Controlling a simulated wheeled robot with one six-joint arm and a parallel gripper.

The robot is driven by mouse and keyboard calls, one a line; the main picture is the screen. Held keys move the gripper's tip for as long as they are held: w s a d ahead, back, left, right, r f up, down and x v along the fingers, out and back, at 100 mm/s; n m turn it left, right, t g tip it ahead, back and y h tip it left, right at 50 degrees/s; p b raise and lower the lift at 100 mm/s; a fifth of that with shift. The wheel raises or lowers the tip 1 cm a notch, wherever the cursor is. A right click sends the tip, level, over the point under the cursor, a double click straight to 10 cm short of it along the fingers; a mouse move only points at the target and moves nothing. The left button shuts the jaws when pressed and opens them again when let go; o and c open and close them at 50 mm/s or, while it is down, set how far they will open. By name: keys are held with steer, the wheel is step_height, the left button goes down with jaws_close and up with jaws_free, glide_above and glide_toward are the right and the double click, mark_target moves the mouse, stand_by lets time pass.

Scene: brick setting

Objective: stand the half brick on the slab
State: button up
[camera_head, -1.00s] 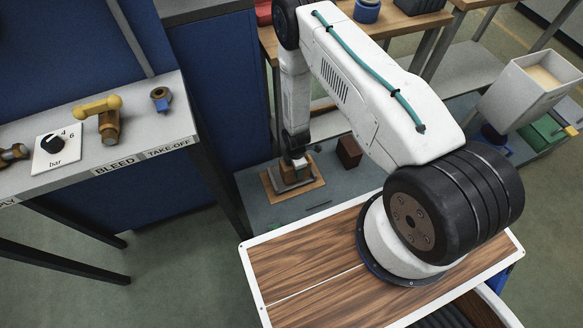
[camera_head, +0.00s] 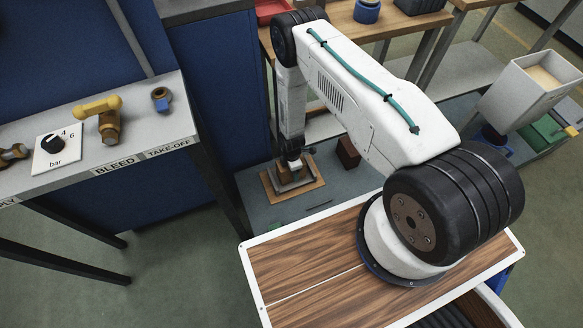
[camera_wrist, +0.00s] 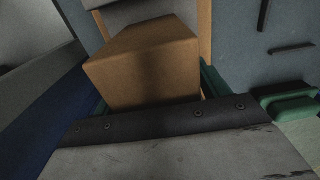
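The half brick (camera_wrist: 145,62) is a tan block in the wrist view. It sits between the green finger pads of my gripper (camera_wrist: 155,100), which appear to touch it on both sides. The grey slab (camera_wrist: 125,12) shows beyond the brick. In the head view the slab (camera_head: 283,186) lies on a wooden board (camera_head: 309,187) on the low grey surface. My gripper (camera_head: 293,165) is above the slab there, mostly hidden by its own wrist. I cannot tell whether the brick's underside touches the slab.
A dark red brick (camera_head: 348,152) stands right of the board. Dark bars (camera_wrist: 291,48) and a green object (camera_wrist: 288,103) lie to the right in the wrist view. A bench (camera_head: 120,150) with fittings stands at left; a pale bin (camera_head: 525,90) is at right.

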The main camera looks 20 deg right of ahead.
steer(key=shift+r, duration=0.15)
step_height(320, 180, up, 12)
steer(key=shift+w+r, duration=0.1)
steer(key=shift+r, duration=0.1)
step_height(320, 180, up, 38)
steer(key=w+d+r+m, duration=0.1)
steer(key=m, duration=0.7)
steer(key=s+d+r+m+t, duration=0.1)
steer(key=s+r+m, duration=0.4)
steer(key=s+r, duration=0.9)
steer(key=s+r+m, duration=0.2)
steer(key=s+r, duration=0.2)
steer(key=s, duration=0.4)
steer(key=s+d+r+m, duration=0.1)
steer(key=s+r+m, duration=0.2)
steer(key=s, duration=0.5)
steer(key=shift+s+r, duration=0.15)
steer(key=shift+r, duration=0.6)
